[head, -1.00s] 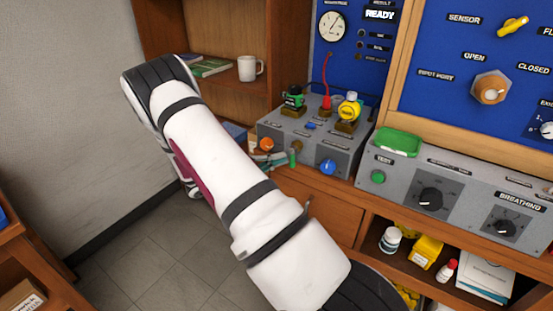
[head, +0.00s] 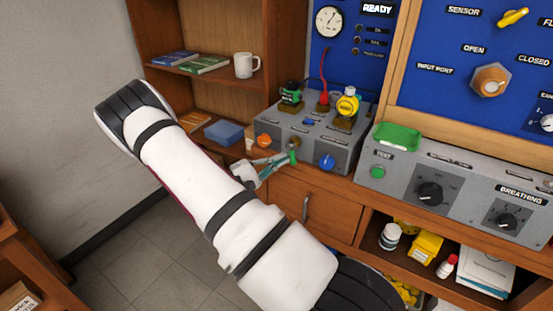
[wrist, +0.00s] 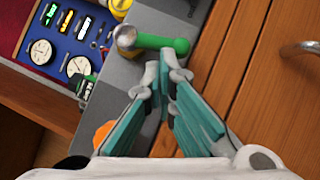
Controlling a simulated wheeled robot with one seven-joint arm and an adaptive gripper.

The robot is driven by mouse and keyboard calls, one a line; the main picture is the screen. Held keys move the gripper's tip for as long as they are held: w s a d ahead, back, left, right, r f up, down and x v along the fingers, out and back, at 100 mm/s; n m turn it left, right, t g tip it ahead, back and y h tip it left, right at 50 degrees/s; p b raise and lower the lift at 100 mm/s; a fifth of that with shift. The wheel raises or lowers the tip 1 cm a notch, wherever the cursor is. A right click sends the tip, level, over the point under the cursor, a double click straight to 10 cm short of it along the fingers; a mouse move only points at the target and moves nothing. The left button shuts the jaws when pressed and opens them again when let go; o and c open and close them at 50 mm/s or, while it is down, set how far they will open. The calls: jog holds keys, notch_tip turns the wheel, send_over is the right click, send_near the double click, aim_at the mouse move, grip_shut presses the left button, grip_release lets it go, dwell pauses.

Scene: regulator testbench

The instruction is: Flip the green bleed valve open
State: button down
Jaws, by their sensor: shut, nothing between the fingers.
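The green bleed valve lever (wrist: 165,43) sticks out from a round metal pivot (wrist: 126,37) on the front of the grey test box in the wrist view. In the head view the lever (head: 292,156) is a small green piece at the box's front, partly hard to make out beside my gripper. My gripper (wrist: 157,78) has teal fingers whose tips meet, with nothing held. Its tips are just below the lever in the wrist view, very close to it; I cannot tell if they touch. In the head view my gripper (head: 284,161) reaches the box front from the left.
The grey box (head: 310,140) carries an orange knob (head: 264,140), a blue knob (head: 327,161) and fittings on top, including a red hose (head: 324,75). A wooden drawer front (head: 320,212) lies below. A shelf with a mug (head: 246,65) stands behind left.

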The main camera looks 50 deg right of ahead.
jog(key=shift+s+d+f+n+t+h, duration=0.1)
jog(key=shift+s+n+t+h, duration=0.15)
jog(key=shift+n, duration=0.3)
jog(key=shift+s+a+f+n+h, duration=0.1)
jog(key=shift+s+n+h, duration=0.1)
jog(key=shift+n+h, duration=0.3)
jog(key=shift+s+d+f+n+t+h, duration=0.1)
jog(key=shift+s+n+t+h, duration=0.1)
jog(key=shift+n, duration=0.45)
jog(key=shift+s+n, duration=0.1)
jog(key=shift+n, duration=0.3)
jog(key=shift+s+d+f+n+t+h+p, duration=0.1)
jog(key=shift+s+n+t+h+p, duration=0.25)
jog(key=shift+n+t+h, duration=0.6)
jog(key=shift+s+d+n+t+h+p, duration=0.1)
jog(key=shift+s+n+t+h, duration=0.25)
jog(key=shift+n, duration=1.1)
jog(key=shift+s+a, duration=0.1)
